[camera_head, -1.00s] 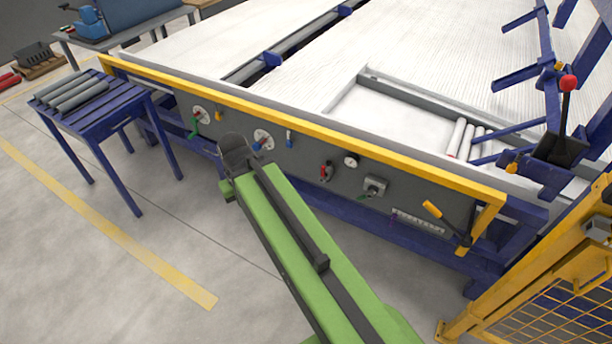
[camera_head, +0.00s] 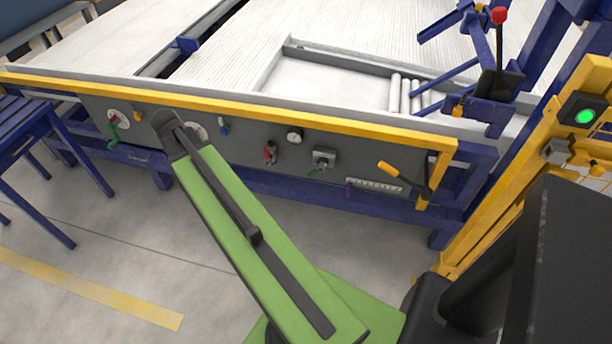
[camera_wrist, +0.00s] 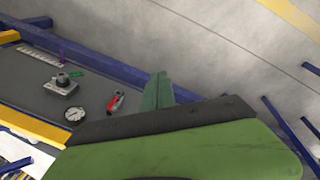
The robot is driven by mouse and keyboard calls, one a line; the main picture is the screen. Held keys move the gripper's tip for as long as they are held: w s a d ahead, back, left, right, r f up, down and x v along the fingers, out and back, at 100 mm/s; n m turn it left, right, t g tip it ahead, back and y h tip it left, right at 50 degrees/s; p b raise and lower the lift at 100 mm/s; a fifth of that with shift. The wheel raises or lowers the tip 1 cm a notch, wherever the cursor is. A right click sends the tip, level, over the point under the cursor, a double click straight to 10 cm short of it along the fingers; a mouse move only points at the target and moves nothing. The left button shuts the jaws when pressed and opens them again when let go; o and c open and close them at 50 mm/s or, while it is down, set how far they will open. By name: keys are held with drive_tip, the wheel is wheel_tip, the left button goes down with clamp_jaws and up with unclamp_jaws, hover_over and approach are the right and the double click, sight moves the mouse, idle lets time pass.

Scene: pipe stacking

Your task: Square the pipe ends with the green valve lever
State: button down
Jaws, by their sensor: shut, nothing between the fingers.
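The grey control panel (camera_head: 240,150) carries several levers. One green lever (camera_head: 113,142) is at the panel's left, below a white disc with a red knob (camera_head: 119,119). Another green lever (camera_head: 316,171) is under a grey valve box (camera_head: 324,157), right of centre; it also shows in the wrist view (camera_wrist: 77,74). Several light pipes (camera_head: 404,95) lie side by side on the table behind the panel, their ends towards me. My gripper (camera_wrist: 160,78) is shut and empty in the wrist view, apart from the levers. In the head view its fingers are hidden behind my arm.
A red lever (camera_head: 269,152), a blue lever (camera_head: 223,126) and a gauge (camera_head: 293,136) sit mid-panel. A yellow rail (camera_head: 230,104) runs above them. A yellow fence (camera_head: 530,170) stands at right, a blue bench (camera_head: 30,130) at left. Floor before the panel is clear.

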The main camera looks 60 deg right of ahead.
sight(316, 171)
drive_tip(key=s+d+f+m+g+h+b, duration=0.1)
drive_tip(key=s+d+f+m+b, duration=0.2)
drive_tip(key=d, duration=0.6)
drive_tip(key=s+d+f+m+b, duration=0.1)
drive_tip(key=s+d+f+m, duration=0.1)
drive_tip(key=s+d, duration=0.6)
drive_tip(key=s+d+f+m+g+h+b, duration=0.1)
drive_tip(key=s+d+f+m+b, duration=0.15)
drive_tip(key=d, duration=0.85)
drive_tip(key=s+b+x, duration=0.1)
drive_tip(key=b+x, duration=1)
drive_tip(key=x, duration=0.1)
drive_tip(key=shift+s+f, duration=0.25)
drive_tip(key=shift+s, duration=0.2)
